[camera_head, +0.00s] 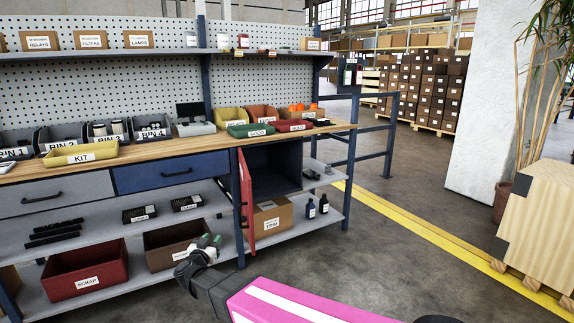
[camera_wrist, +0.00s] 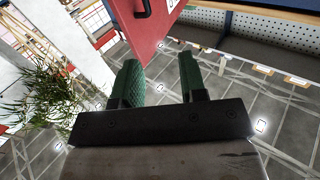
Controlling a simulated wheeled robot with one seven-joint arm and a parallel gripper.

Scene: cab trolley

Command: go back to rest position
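My gripper (camera_head: 211,242) is in front of the lower shelf of the workbench, at the end of my pink arm in the head view. In the wrist view, the two green fingers of my gripper (camera_wrist: 161,72) stand apart with nothing between them. A red cabinet door (camera_head: 246,200) stands open, just right of and beyond my gripper in the head view. The red door (camera_wrist: 150,30) with its dark handle (camera_wrist: 143,9) shows beyond the fingertips in the wrist view. I cannot tell the exact gap between the fingertips and the door.
The open cabinet (camera_head: 272,168) is under the worktop (camera_head: 170,145). A brown bin (camera_head: 160,254) and a red scrap bin (camera_head: 84,284) sit on the lower shelf near my gripper. A wooden crate (camera_head: 545,215) stands at the right. The floor between is clear.

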